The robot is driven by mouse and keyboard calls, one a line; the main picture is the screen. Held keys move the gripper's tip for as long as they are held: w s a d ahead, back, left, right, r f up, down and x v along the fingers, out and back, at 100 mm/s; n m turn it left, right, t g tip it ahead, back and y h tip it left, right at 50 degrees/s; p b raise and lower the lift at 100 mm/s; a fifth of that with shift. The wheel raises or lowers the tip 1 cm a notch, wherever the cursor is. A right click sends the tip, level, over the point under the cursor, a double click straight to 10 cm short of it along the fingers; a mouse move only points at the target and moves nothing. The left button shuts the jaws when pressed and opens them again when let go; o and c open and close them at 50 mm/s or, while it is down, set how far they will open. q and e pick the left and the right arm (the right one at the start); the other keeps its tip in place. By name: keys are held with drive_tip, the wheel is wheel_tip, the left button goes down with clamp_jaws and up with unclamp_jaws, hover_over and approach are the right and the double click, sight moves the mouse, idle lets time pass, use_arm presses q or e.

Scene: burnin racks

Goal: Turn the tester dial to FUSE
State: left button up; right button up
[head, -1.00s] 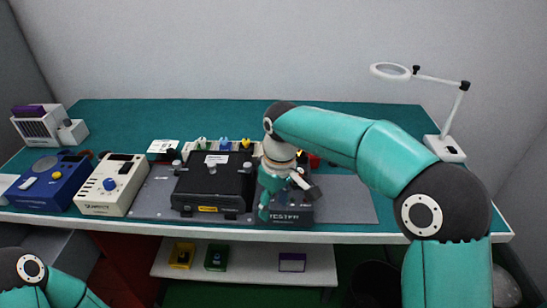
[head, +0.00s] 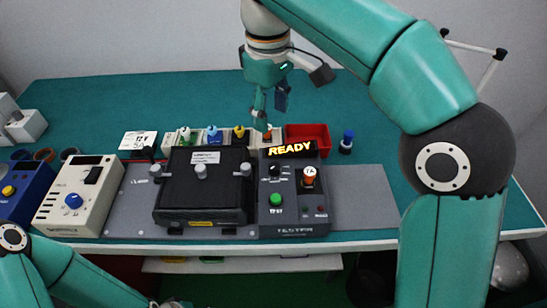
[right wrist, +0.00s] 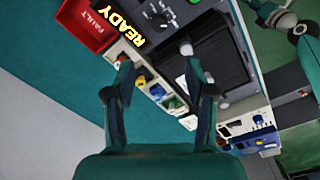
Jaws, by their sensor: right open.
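My right gripper (head: 263,115) is open and empty, in the air above and behind the tester. In the right wrist view its fingers are spread (right wrist: 154,58), with the READY display (right wrist: 120,24) beyond.
A black lidded fixture (head: 203,190) stands directly left of the tester. Coloured parts sit in a pale rack (head: 178,137) behind it. A red bin (head: 308,138) and a blue-topped part (head: 347,142) are behind the tester. The plate right of the tester is clear.

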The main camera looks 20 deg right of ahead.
sight(275, 166)
drive_tip(key=f+b, duration=0.1)
drive_tip(key=f, duration=0.4)
drive_tip(key=f+b, duration=0.1)
drive_tip(key=f, duration=0.4)
drive_tip(key=f+b, duration=0.1)
drive_tip(key=f, duration=0.4)
drive_tip(key=shift+w+d+f, duration=0.1)
drive_tip(key=shift+d+f, duration=0.1)
drive_tip(key=shift+d, duration=0.2)
clamp_jaws()
